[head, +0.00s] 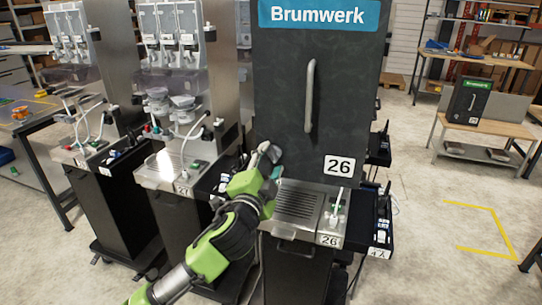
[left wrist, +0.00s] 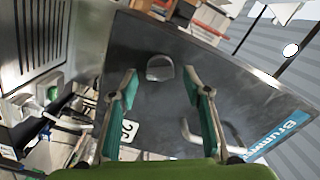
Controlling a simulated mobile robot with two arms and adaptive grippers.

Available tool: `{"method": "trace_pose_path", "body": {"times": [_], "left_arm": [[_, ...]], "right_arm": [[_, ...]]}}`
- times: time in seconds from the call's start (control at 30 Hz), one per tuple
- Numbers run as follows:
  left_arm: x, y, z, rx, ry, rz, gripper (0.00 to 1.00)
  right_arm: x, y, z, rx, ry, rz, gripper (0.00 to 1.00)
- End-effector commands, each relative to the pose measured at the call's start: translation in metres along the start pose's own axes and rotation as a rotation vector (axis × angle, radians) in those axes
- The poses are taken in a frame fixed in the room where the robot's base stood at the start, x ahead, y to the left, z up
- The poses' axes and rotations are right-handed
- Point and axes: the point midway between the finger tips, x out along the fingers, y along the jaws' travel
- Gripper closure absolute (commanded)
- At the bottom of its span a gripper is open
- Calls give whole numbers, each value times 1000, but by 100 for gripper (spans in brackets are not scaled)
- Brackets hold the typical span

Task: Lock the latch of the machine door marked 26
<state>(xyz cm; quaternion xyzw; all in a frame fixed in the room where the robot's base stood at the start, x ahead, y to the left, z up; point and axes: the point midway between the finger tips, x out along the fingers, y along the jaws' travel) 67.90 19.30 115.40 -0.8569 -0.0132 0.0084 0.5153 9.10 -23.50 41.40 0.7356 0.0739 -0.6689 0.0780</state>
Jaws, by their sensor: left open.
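The dark door (head: 345,100) of the machine marked 26 is closed and upright, with a vertical bar handle (head: 309,95) and a white 26 label (head: 338,166). My left gripper (head: 269,162) is at the door's lower left. In the head view it covers that corner, so I cannot make out the latch there. In the left wrist view a rounded metal piece (left wrist: 159,68), apparently the latch, stands on the door face (left wrist: 155,100) just beyond and between the open fingers (left wrist: 160,88). No contact shows. The 26 label (left wrist: 128,131) is beside the left finger. My right gripper is out of view.
Below the door are a drip grate (head: 298,202) and a small side panel with a white lever (head: 336,205). Another dispenser (head: 175,160) stands close on the left. The floor (head: 425,205) at right is open, with a bench (head: 485,125) farther back.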

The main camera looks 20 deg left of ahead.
Motion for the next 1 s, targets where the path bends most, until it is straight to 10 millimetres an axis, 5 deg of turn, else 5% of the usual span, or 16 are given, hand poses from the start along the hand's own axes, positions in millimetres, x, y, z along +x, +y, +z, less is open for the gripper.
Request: {"method": "trace_pose_path", "body": {"times": [0.47,0.63,1.0], "left_arm": [[14,0,0,0,0,0,56],[13,0,0,0,0,0,94],[13,1,0,-34,0,2,94]], "right_arm": [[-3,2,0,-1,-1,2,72],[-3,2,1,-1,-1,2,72],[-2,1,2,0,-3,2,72]]}}
